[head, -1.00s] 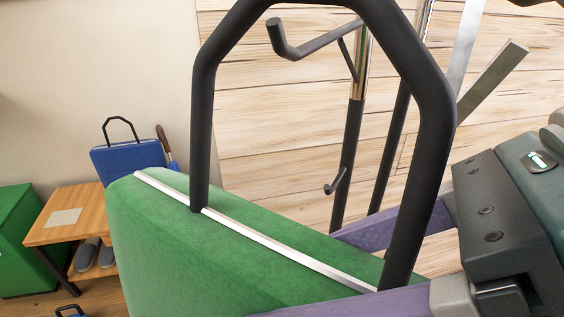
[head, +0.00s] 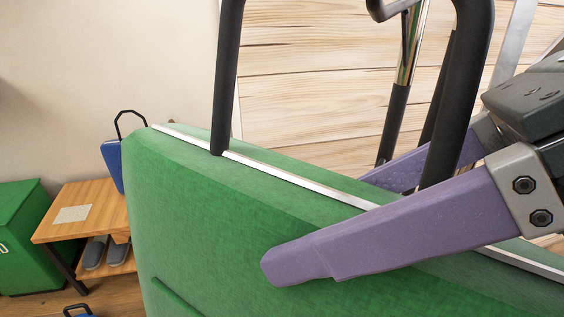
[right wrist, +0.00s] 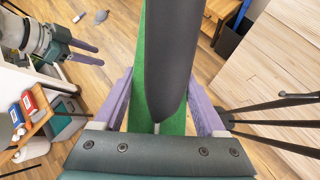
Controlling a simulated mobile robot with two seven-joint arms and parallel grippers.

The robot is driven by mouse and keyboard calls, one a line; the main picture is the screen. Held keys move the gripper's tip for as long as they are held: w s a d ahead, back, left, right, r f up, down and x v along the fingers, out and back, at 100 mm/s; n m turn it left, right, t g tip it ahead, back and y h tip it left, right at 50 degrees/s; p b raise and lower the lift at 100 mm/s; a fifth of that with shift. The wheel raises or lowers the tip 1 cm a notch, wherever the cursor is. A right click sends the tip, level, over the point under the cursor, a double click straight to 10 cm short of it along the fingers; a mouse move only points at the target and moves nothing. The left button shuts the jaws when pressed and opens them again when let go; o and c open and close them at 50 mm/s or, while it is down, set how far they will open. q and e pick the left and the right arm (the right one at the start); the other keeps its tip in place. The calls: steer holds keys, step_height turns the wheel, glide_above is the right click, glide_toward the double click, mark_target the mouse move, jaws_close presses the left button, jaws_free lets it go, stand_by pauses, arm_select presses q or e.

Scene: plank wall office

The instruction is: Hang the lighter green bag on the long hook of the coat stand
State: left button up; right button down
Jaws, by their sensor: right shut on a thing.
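The green bag (head: 200,210) fills the lower middle of the head view, with a pale strip along its top and a thick black handle (head: 228,80). The handle's top is out of view. My right gripper (head: 320,222) is shut on the bag, its purple fingers on either side of it by the handle's right leg. The right wrist view shows the bag and handle between the fingers (right wrist: 160,95). The coat stand (head: 411,45) is behind the handle; a hook (head: 385,10) is cut by the top edge. My left gripper (right wrist: 88,53) is open and empty, far from the bag.
At left are a wooden shelf (head: 95,205) with grey slippers (head: 95,252), a mostly hidden blue bag (head: 112,165) and a green box-like thing (head: 22,240). A plank wall (head: 310,90) is behind the stand. The stand's dark poles (right wrist: 275,125) spread at right in the right wrist view.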

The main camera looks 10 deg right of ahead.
steer(key=shift+w+d, duration=0.2)
steer(key=shift+w, duration=0.05)
steer(key=shift+w+d, duration=0.55)
steer(key=shift+w, duration=0.05)
steer(key=w+d+f+b, duration=0.3)
steer(key=w+d, duration=0.1)
steer(key=shift+w+f+b, duration=0.2)
steer(key=shift+b, duration=0.2)
stand_by(0.7)
